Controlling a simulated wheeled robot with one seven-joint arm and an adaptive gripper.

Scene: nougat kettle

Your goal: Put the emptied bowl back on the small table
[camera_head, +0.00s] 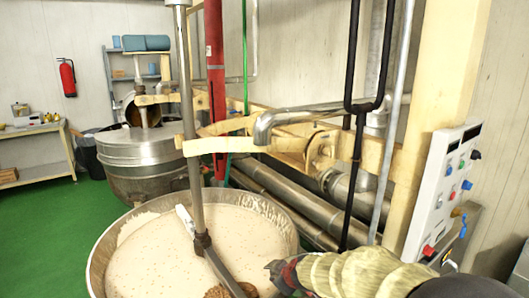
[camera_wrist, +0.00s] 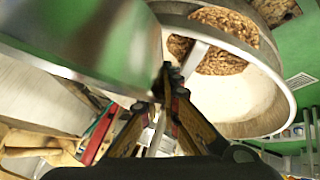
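A shiny metal bowl (camera_wrist: 90,40) with green reflections fills the upper left of the wrist view; its inside is not visible. My gripper (camera_wrist: 172,78) has its fingertips close together at the bowl's rim and looks shut on it. In the head view my gripper (camera_head: 284,272) is at the bottom, over the right rim of the kettle (camera_head: 110,240); I cannot make out the bowl there. Brown nuts (camera_wrist: 222,60) lie on the white nougat in the kettle. I cannot tell for sure which table is the small table; a bench (camera_head: 45,172) stands at the far left.
A stirrer shaft (camera_head: 192,130) rises from the near kettle. A second kettle (camera_head: 140,160) stands behind it. Pipes and beams (camera_head: 300,145) run along the right, and a control panel (camera_head: 440,195) is at the right. Green floor (camera_head: 50,235) is open at the left.

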